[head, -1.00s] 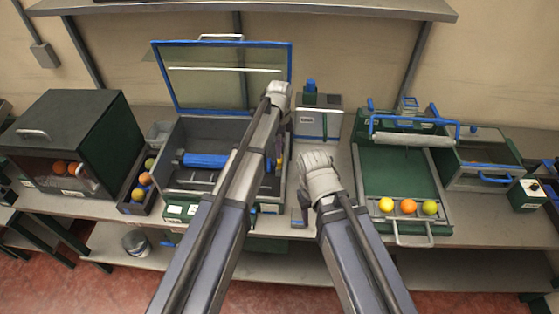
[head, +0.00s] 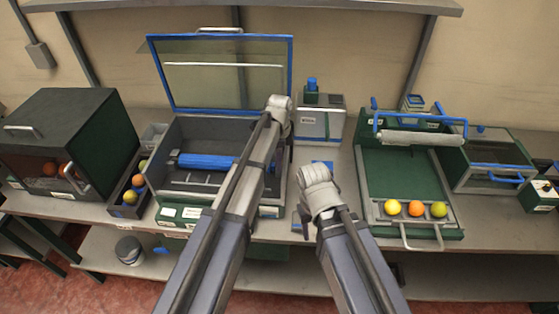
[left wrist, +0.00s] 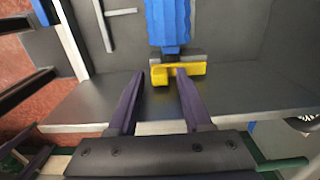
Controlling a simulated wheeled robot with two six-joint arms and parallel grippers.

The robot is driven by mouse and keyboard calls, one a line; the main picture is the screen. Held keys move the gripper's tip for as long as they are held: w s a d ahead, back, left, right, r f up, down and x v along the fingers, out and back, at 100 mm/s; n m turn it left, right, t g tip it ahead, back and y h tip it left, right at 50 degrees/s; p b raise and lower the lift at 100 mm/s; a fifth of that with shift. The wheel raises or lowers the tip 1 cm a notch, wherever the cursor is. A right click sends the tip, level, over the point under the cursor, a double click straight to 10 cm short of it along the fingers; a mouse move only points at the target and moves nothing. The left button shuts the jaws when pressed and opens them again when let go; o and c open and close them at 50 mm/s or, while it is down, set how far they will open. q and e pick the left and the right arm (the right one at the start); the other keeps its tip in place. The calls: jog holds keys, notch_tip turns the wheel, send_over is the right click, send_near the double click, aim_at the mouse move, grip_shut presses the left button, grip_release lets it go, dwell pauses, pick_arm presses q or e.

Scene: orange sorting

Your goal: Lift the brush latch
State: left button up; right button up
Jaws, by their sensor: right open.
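In the left wrist view the brush (left wrist: 168,22) ends at a yellow latch (left wrist: 180,74). My left gripper (left wrist: 159,78) is open, with its two dark fingers on either side of the latch's near side; I cannot tell whether they touch it. In the head view its fingers are hidden by my arm. My right gripper (head: 320,190) is over the bench right of the box, its fingers mostly hidden.
The box's glazed lid (head: 225,70) stands open at the back. A dark green cabinet (head: 65,140) with oranges stands left. A green tray unit (head: 400,180) with a roller and several fruits stands right. A small grey device (head: 318,122) sits behind my right gripper.

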pick_arm(q)
grip_shut()
dwell(1.2)
